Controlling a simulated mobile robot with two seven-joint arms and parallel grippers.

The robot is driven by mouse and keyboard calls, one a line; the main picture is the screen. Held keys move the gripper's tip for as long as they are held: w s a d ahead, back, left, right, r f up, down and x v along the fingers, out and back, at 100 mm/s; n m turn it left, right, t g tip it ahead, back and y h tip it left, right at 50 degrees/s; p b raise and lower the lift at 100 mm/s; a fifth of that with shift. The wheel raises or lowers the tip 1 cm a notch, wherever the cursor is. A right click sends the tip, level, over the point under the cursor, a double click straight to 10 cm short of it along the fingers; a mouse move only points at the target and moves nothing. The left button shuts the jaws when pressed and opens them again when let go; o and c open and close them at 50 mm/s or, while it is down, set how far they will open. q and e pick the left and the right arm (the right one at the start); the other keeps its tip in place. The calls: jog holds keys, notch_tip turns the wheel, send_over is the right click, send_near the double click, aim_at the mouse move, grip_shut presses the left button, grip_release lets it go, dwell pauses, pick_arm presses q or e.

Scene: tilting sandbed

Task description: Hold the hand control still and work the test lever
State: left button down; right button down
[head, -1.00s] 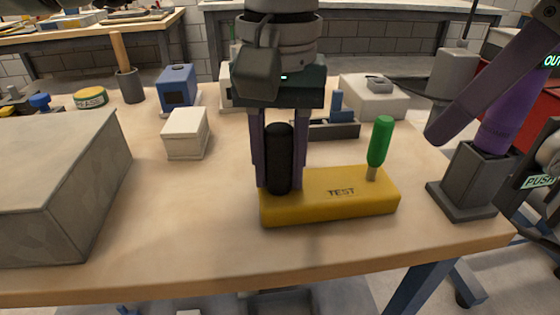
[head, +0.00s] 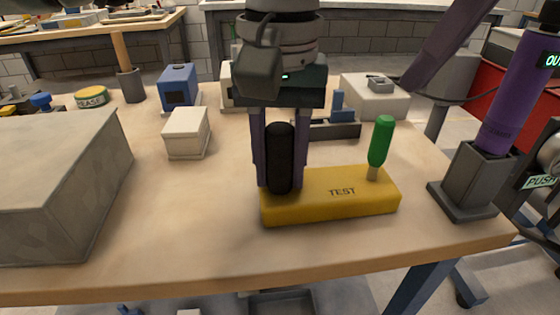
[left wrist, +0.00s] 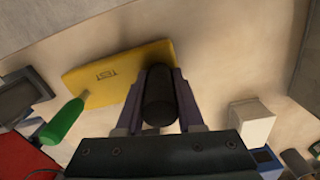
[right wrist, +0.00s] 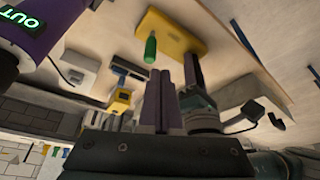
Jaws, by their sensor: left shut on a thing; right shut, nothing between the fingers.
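The yellow hand control (head: 340,206), marked TEST, lies on the bench. It also shows in the left wrist view (left wrist: 110,70) and the right wrist view (right wrist: 180,32). A black upright grip (head: 279,155) stands at its left end. My left gripper (head: 279,185) is shut on this grip, one finger on each side. The green test lever (head: 380,142) stands upright at the right end; it shows in the right wrist view (right wrist: 150,47). My right gripper (head: 410,84) is shut and empty, up and behind the lever to its right, apart from it.
A purple cylinder (head: 508,100) marked OUT stands in a dark holder (head: 468,190) at the right. A large grey box (head: 50,190) fills the left. A small white box (head: 186,133) and blue box (head: 177,84) stand behind. The bench front (head: 190,240) is clear.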

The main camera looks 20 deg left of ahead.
jog(key=shift+f, duration=2.95)
jog(key=shift+f, duration=2)
jog(key=shift+s, duration=0.1)
jog(key=shift+s+d, duration=1.2)
jog(key=shift+s, duration=1)
notch_tip(320, 180, up, 8)
